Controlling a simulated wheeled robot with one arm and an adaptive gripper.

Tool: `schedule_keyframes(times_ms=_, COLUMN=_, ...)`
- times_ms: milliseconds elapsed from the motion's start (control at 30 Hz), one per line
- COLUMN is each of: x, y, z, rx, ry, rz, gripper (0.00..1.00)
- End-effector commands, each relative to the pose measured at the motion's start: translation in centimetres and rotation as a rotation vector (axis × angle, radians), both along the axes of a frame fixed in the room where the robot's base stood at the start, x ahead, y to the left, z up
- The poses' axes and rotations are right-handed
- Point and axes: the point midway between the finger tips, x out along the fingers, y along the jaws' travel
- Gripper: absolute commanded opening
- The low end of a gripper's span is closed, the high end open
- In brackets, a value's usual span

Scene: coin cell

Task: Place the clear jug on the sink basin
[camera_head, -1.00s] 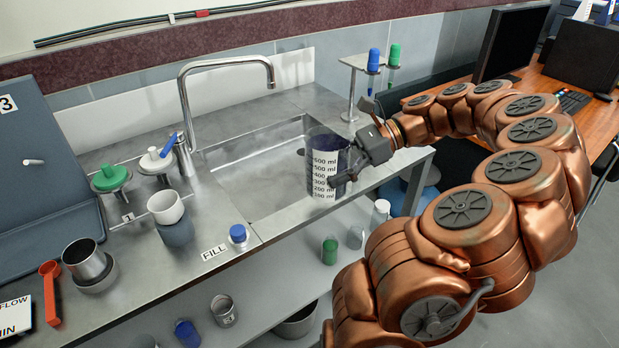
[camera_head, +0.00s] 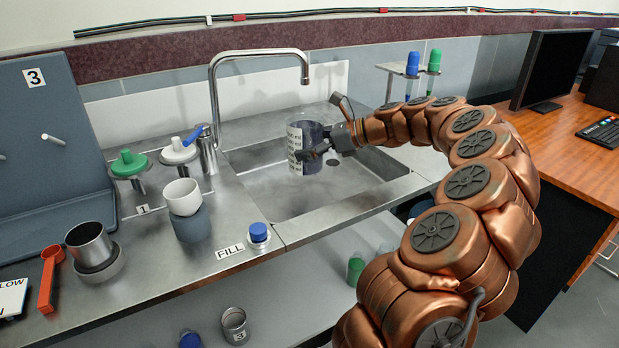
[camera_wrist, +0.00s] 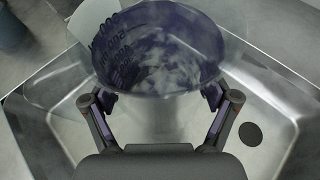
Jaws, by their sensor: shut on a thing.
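The clear jug (camera_head: 308,148) is a see-through cylinder with volume markings, and it looks upright. My gripper (camera_head: 322,148) is shut on the jug from its right side. In the wrist view the jug (camera_wrist: 158,50) sits between my two fingers (camera_wrist: 160,100), and I look down into its open top. The sink basin (camera_head: 270,190) is a rectangular steel recess, and the jug is over its inside. The basin floor and drain also show in the wrist view (camera_wrist: 265,155). I cannot tell whether the jug's bottom touches the basin floor.
A curved faucet (camera_head: 213,95) stands behind the basin. A white cup on a grey holder (camera_head: 183,197), a blue-capped button by FILL (camera_head: 259,234), a metal cup (camera_head: 90,243) and a red spoon (camera_head: 48,280) are to the left. A rack with blue and green tubes (camera_head: 412,65) stands at the back right.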

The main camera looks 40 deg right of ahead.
Motion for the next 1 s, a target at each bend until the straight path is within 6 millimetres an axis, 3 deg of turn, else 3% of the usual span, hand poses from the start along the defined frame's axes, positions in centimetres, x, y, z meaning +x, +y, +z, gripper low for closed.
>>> schedule_keyframes(times_ms=100, x=-0.1, y=0.1, z=-2.1, rx=0.004, ry=0.001, rz=0.003, gripper=0.49)
schedule_keyframes(times_ms=533, x=-0.1, y=0.1, z=-6.5, rx=0.002, ry=0.000, rz=0.001, gripper=0.49)
schedule_keyframes(times_ms=967, x=-0.1, y=0.1, z=-6.9, rx=0.000, ry=0.000, rz=0.003, gripper=0.49)
schedule_keyframes(times_ms=1000, x=-0.1, y=0.1, z=-7.0, rx=0.000, ry=0.000, rz=0.002, gripper=0.88)
